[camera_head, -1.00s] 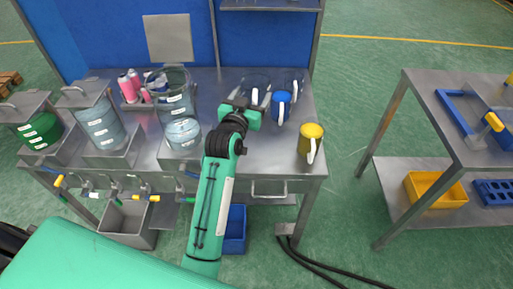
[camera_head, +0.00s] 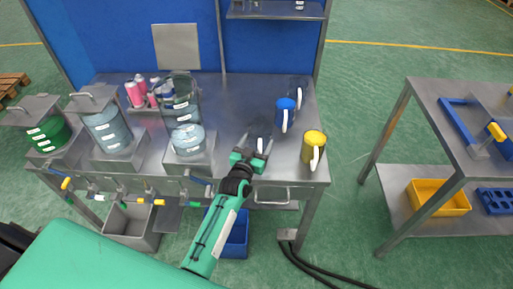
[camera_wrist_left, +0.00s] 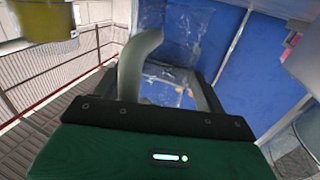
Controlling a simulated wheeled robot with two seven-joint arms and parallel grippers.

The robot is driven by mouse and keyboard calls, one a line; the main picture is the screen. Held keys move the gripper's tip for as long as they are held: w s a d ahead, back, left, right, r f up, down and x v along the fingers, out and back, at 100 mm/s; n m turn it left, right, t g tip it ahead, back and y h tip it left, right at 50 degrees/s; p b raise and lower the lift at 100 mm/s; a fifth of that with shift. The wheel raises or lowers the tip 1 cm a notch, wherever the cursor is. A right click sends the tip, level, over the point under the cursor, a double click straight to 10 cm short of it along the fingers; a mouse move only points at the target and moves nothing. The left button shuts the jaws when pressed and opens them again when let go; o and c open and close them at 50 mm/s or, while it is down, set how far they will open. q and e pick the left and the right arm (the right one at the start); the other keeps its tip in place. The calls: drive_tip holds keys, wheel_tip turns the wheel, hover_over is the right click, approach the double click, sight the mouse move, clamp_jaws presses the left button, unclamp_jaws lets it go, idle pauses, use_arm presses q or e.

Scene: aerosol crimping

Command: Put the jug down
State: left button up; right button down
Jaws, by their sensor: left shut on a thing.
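My left gripper (camera_head: 256,145) is over the front part of the steel bench (camera_head: 232,110), left of the yellow jug (camera_head: 313,147). It is shut on the pale handle (camera_wrist_left: 137,68) of a clear jug, which stands between the fingers in the left wrist view. The clear jug's body (camera_wrist_left: 190,45) shows faintly beyond the handle. In the head view its body is hard to make out. I cannot tell whether its base touches the bench. My right gripper is not in view.
A blue jug (camera_head: 285,111) and another clear jug (camera_head: 298,90) stand behind the yellow jug. Tanks with green (camera_head: 46,135) and bluish liquid stand on the left. Pink cans (camera_head: 134,94) are behind them. The bench behind my gripper is clear.

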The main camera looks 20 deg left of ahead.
use_arm(q)
wheel_tip(320, 180, down, 2)
drive_tip(key=shift+f, duration=0.25)
drive_tip(key=shift+f, duration=0.2)
drive_tip(key=o, duration=1.4)
drive_tip(key=shift+r, duration=0.1)
drive_tip(key=shift+s+r, duration=0.1)
drive_tip(key=s+b, duration=0.2)
drive_tip(key=s, duration=0.9)
drive_tip(key=shift+s+a, duration=0.2)
drive_tip(key=shift+s, duration=0.2)
